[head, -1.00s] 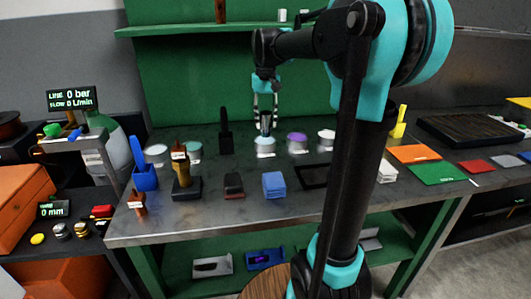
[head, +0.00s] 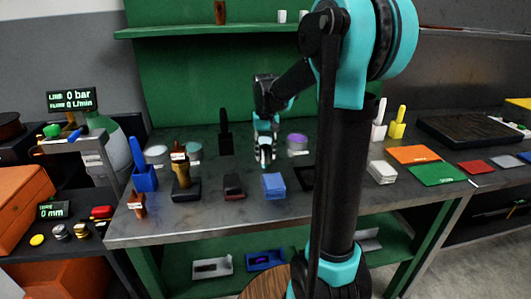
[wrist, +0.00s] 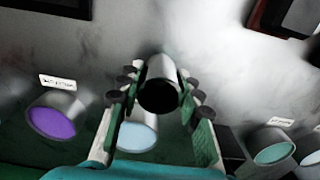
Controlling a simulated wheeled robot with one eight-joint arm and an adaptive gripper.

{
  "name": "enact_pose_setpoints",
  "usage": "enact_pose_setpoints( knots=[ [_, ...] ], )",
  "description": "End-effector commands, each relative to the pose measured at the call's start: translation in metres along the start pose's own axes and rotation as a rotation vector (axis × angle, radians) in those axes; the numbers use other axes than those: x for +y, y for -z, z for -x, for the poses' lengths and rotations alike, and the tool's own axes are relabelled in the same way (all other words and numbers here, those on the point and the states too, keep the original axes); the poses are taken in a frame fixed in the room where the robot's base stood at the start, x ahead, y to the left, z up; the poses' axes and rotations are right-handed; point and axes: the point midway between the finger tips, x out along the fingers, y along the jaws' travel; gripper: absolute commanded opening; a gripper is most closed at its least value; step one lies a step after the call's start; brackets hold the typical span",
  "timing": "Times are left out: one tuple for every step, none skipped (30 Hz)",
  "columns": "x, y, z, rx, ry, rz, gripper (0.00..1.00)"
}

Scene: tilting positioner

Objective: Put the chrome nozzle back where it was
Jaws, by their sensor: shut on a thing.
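My gripper (head: 264,158) is shut on the chrome nozzle, a short shiny cylinder. In the wrist view the nozzle (wrist: 160,82) sits between the fingertips, its dark round opening facing the camera. In the head view my gripper hangs over the middle of the workbench (head: 225,222), behind the blue block stack; the nozzle there is small and hard to make out. A pale-blue-topped tin (wrist: 137,133) shows behind the fingers in the wrist view. I cannot tell which spot the nozzle came from.
A purple-topped tin (head: 297,142) stands right of my gripper, and a black upright holder (head: 225,135) stands left. The blue stack (head: 273,184) and a dark red-brown block (head: 234,185) lie in front.

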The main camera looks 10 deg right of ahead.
Motion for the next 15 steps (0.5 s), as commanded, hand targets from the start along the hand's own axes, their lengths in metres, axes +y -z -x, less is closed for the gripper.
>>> enact_pose_setpoints(
  knots=[
    [0.0,0.0,0.0002,0.0,0.0,0.0,0.06],
    [0.0,0.0,0.0002,0.0,0.0,0.0,0.06],
    [0.0,0.0,0.0001,0.0,0.0,0.0,0.06],
    [0.0,0.0,-0.0004,0.0,0.0,0.0,0.06],
    [0.0,0.0,-0.001,0.0,0.0,0.0,0.06],
    [0.0,0.0,-0.0022,0.0,0.0,0.0,0.06],
    [0.0,0.0,-0.0027,0.0,0.0,0.0,0.36],
    [0.0,0.0,-0.0024,0.0,0.0,0.0,0.4],
    [0.0,0.0,-0.0023,0.0,0.0,0.0,0.45],
    [0.0,0.0,-0.0023,0.0,0.0,0.0,0.48],
    [0.0,0.0,-0.0023,0.0,0.0,0.0,0.52],
    [0.0,-0.0001,-0.0023,0.0,0.0,0.0,0.55],
    [0.0,0.0,-0.0022,0.0,0.0,0.0,0.55],
    [0.0,-0.0001,-0.0022,0.0,0.0,0.0,0.55],
    [0.0,-0.0001,-0.0022,0.0,0.0,0.0,0.55]
  ],
)
